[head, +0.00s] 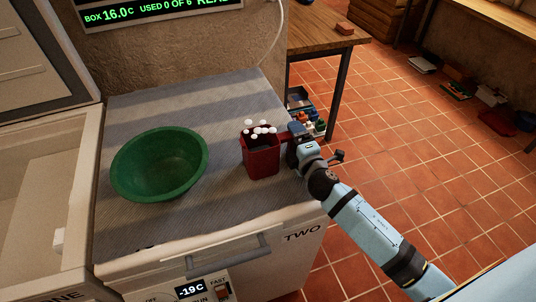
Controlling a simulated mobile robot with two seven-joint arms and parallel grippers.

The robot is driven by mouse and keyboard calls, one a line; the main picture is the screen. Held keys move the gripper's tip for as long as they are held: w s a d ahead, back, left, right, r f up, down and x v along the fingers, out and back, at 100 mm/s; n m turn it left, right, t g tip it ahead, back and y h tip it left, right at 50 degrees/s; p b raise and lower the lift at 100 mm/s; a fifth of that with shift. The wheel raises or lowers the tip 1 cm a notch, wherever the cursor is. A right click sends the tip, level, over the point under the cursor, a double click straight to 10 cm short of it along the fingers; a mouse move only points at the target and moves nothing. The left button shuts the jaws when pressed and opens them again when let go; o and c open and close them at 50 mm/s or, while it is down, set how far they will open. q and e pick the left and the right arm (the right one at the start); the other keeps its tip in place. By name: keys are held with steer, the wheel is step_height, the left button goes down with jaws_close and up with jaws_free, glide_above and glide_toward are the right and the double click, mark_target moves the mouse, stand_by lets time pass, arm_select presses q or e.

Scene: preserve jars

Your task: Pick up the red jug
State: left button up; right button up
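The red jug (262,162) is upright over the grey ribbed mat (225,100), to the right of the green bowl. Its top holds something dark with several small white balls at and above the rim. Its handle points right, toward my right gripper (293,138). The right gripper is at the handle, and its dark fingers overlap it. Whether they are closed on it is too small to tell. I cannot tell if the jug's base touches the mat. My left gripper is not in view.
A green bowl (160,165) stands on the mat. An open white freezer (50,190) is at the left. Freezer TWO (240,250) is under the mat. A wooden table (315,35) stands behind. Tiled floor lies to the right.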

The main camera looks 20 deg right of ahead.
steer(key=shift+c, duration=0.7)
steer(key=shift+r, duration=0.1)
steer(key=shift+r, duration=0.6)
step_height(320, 180, up, 19)
steer(key=p, duration=0.4)
steer(key=shift+f, duration=0.15)
